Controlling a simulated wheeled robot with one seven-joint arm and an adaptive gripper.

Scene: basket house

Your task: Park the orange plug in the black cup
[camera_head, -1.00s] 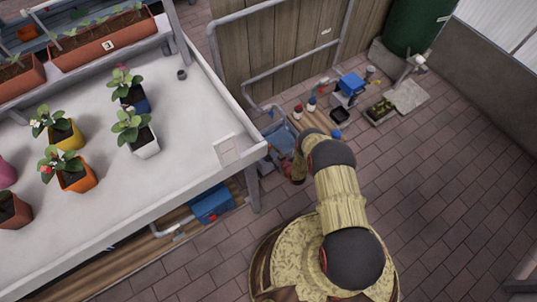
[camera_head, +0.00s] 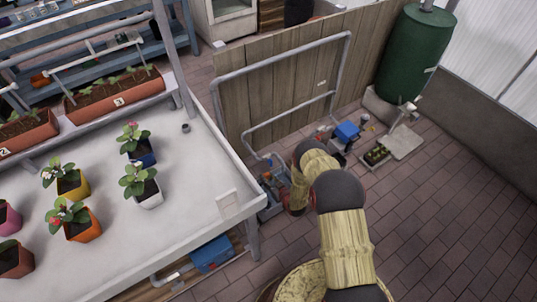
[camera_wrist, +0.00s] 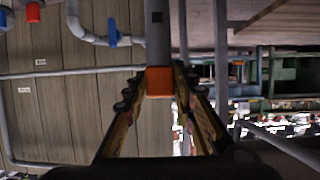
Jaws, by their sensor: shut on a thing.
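My gripper (camera_wrist: 160,78) is shut on a small orange block-like piece, the orange plug (camera_wrist: 159,84), held between the fingertips in the wrist view. A small dark cup-like thing (camera_head: 186,128), which looks like the black cup, stands on the pale table (camera_head: 190,225) near its far edge in the head view. The wrist view does not clearly show it. In the head view my arm hides most of the gripper, which is low beside the table's right edge, apart from the cup.
Several potted plants, including one in a white pot (camera_head: 150,197), stand on the table. A metal pipe frame (camera_head: 285,60) and wooden fence (camera_head: 290,85) rise behind. A blue box (camera_head: 347,131) and a green barrel (camera_head: 412,55) are at the back right. The brick floor (camera_head: 440,200) at right is open.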

